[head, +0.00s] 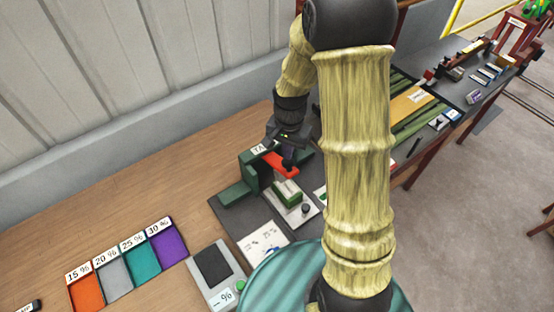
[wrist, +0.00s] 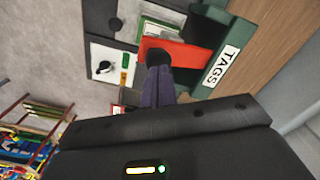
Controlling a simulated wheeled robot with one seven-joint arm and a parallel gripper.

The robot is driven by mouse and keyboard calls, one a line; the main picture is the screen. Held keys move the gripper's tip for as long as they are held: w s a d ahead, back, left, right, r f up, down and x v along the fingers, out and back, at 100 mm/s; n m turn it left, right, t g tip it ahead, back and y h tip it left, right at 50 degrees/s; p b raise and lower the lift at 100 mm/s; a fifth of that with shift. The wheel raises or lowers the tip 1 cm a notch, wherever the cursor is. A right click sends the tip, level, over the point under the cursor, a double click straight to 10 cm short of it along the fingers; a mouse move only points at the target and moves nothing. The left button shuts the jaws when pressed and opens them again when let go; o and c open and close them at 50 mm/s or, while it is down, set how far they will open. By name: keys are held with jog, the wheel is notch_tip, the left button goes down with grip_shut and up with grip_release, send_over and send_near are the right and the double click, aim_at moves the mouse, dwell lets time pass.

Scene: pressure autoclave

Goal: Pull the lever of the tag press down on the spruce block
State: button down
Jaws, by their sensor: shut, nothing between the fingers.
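The tag press is a dark green frame (head: 230,194) with a white label reading TAGS. In the wrist view the green frame (wrist: 222,66) is at the upper right. Its red lever (head: 270,161) sticks out to the right, above a green-topped piece on a light plate. In the wrist view the red lever (wrist: 190,54) lies across the fingertips. My gripper (head: 285,150) is shut and empty at the lever. In the wrist view the fingers of my gripper (wrist: 158,62) overlap the red lever; contact cannot be told. I cannot make out the spruce block for certain.
Light plate (head: 302,213) with a dark knob stands under the press. Four coloured trays with percent labels, such as the purple tray (head: 169,245), lie at the lower left. A grey meter (head: 213,272) is beside them. My arm hides the bench's middle.

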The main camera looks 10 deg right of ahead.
aim_at(287, 164)
jog(key=shift+f, duration=0.15)
jog(key=shift+f+b, duration=2.3)
jog(key=shift+f, duration=0.7)
jog(key=shift+r+p, duration=3.8)
jog(key=shift+r, duration=0.8)
jog(key=s+r+n+t+b, duration=0.2)
jog(key=s+n+b, duration=0.4)
jog(key=s, duration=0.5)
jog(key=shift+s+n+t, duration=0.15)
jog(key=shift+n+t, duration=0.15)
jog(key=shift+n, duration=0.4)
